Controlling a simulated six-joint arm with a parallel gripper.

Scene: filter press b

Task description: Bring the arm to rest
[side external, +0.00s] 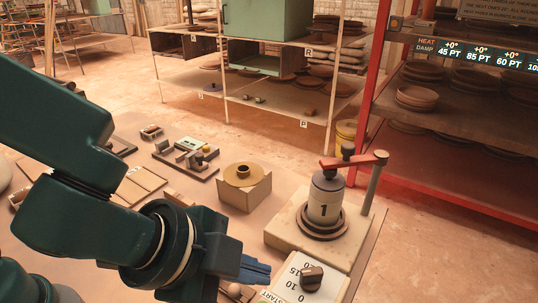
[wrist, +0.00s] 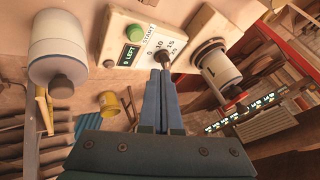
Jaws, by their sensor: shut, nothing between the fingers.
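My gripper (side external: 256,270) is at the bottom centre of the side view, with its blue fingers together and empty. In the wrist view my gripper (wrist: 160,75) shows its closed fingertips close to the dark dial knob (wrist: 166,59). I cannot tell whether they touch it. The knob also shows in the side view (side external: 312,278), just right of my fingers, on a pale panel (side external: 334,287) with numbers and a START label. My arm reaches in from the left of the side view.
A cylinder marked 1 (side external: 325,199) stands on a pale block behind the panel, under a red bar (side external: 355,160). A box with a tan ring (side external: 244,188) is left of it. A red-framed shelf (side external: 378,85) stands at right. In the wrist view a white cylinder (wrist: 57,50) is at left.

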